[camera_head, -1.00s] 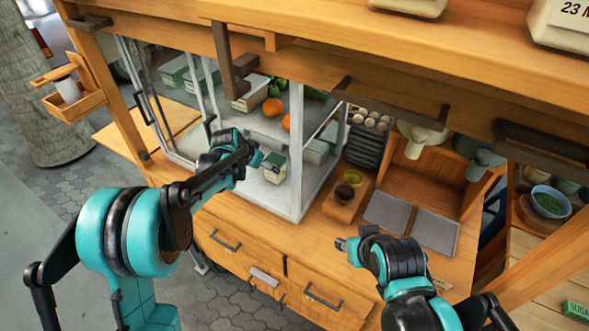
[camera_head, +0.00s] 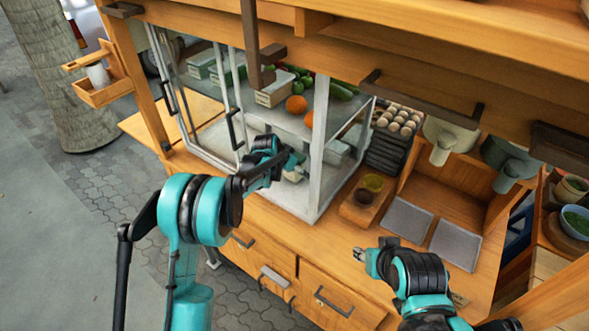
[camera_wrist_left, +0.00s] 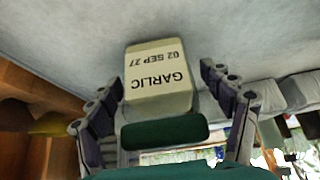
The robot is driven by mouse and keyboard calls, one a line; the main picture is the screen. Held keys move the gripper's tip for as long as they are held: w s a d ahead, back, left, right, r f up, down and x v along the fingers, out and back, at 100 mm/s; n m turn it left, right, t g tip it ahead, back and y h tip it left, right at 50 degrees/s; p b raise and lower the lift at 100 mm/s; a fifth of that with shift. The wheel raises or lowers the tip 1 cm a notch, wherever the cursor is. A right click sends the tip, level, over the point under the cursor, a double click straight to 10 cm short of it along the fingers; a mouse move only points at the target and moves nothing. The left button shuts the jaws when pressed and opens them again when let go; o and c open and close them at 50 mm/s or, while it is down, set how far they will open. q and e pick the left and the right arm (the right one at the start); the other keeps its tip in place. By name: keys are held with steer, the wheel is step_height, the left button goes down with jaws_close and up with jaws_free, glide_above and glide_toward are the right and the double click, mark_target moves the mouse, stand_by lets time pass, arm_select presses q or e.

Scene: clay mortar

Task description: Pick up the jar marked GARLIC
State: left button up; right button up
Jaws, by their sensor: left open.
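The jar marked GARLIC (camera_wrist_left: 158,85) is cream with a dark green lid. In the left wrist view its label reads upside down, with "02 SEP 27" beside the name. It stands on the pale floor of the glass case. My left gripper (camera_head: 294,163) reaches into the case and is open, with its fingers on either side of the jar; I cannot tell whether they touch it.
The glass case (camera_head: 318,150) has a white corner post right of my left gripper and a shelf above with oranges (camera_head: 296,104) and vegetables. A wooden block with small bowls (camera_head: 365,195), grey trays (camera_head: 408,220) and an egg stack (camera_head: 393,130) stand to the right.

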arm_select(q)
steer(key=c, duration=1.5)
steer(key=shift+r, duration=0.1)
